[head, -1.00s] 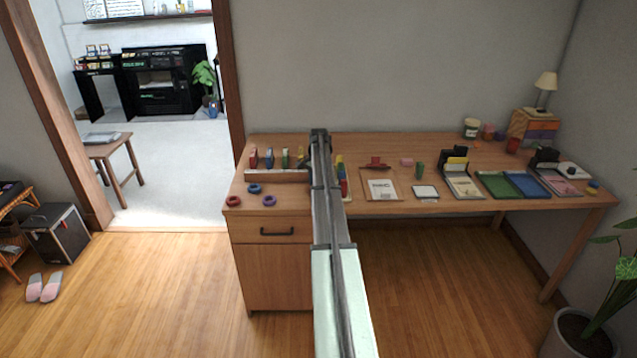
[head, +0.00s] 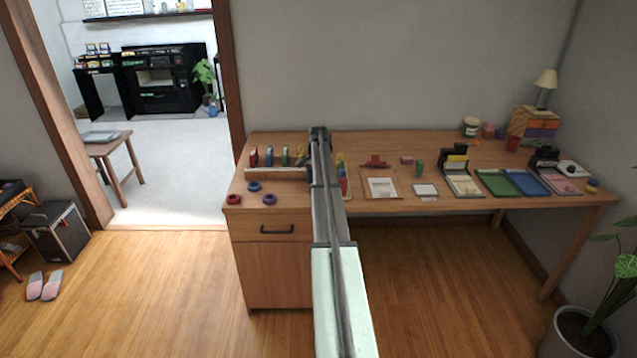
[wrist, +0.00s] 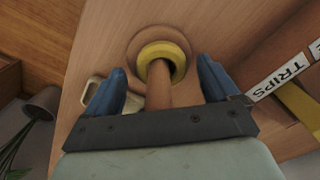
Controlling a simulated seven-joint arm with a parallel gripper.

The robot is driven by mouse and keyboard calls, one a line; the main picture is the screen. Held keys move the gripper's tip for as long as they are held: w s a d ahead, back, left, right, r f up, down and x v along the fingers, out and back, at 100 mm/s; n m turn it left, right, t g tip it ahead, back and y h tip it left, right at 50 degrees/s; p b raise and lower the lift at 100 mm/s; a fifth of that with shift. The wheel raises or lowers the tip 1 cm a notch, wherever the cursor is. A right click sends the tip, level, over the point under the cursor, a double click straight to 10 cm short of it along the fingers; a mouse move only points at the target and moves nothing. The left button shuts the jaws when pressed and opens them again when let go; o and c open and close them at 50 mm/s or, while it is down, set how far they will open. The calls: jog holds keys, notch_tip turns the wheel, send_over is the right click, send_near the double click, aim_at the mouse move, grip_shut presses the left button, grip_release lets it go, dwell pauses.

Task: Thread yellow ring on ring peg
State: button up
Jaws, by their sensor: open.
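The yellow ring (wrist: 153,50) is around the wooden peg (wrist: 158,92) in the wrist view. It sits low, at the peg's round wooden base (wrist: 134,42). The peg's other end is hidden behind the gripper's dark bar. My gripper (wrist: 161,65) is open. Its two blue fingers stand on either side of the peg and ring, with visible gaps between them and the ring. In the head view my arm hides the peg, the yellow ring and the gripper's fingers.
A wooden rack (head: 277,174) with coloured pieces stands close by; its "TRIPS" label (wrist: 284,70) shows in the wrist view. Red (head: 234,199), blue (head: 254,187) and purple (head: 270,199) rings lie left of my arm. Clipboard (head: 382,189) and trays lie to the right.

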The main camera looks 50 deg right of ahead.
jog(key=shift+s+a+f, duration=0.1)
jog(key=shift+f, duration=0.1)
notch_tip(320, 180, up, 14)
jog(key=shift+r, duration=0.1)
dwell(0.4)
dwell(0.5)
